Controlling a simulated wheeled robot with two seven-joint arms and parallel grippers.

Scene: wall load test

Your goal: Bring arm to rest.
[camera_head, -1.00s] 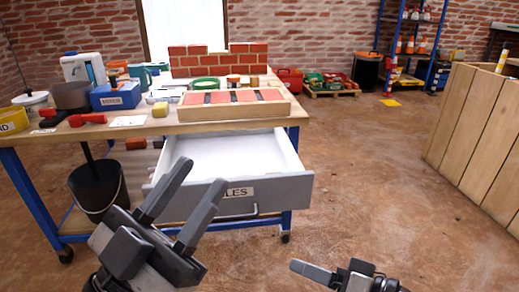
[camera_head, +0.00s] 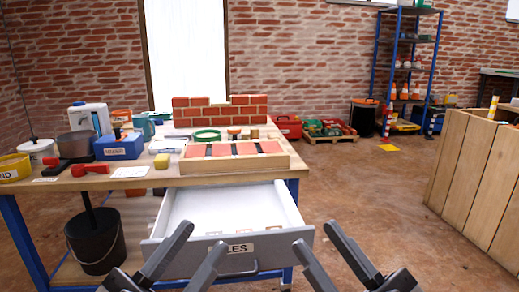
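My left gripper (camera_head: 202,236) is at the bottom of the view, left of centre, in front of the drawer. Its two dark fingers are spread apart with nothing between them. My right gripper (camera_head: 314,234) is at the bottom, right of centre, near the drawer's right front corner. Its fingers are also spread and empty. The open drawer (camera_head: 225,208) has a white inside and a grey front with a label, partly hidden by my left gripper. A few small flat pieces show just inside its front.
The workbench (camera_head: 130,183) carries a low brick wall (camera_head: 220,112), a wooden tray with red blocks (camera_head: 235,157), a blue box (camera_head: 118,147) and other items. A black bucket (camera_head: 95,240) stands below left. A wooden crate (camera_head: 475,175) stands right. The floor between is clear.

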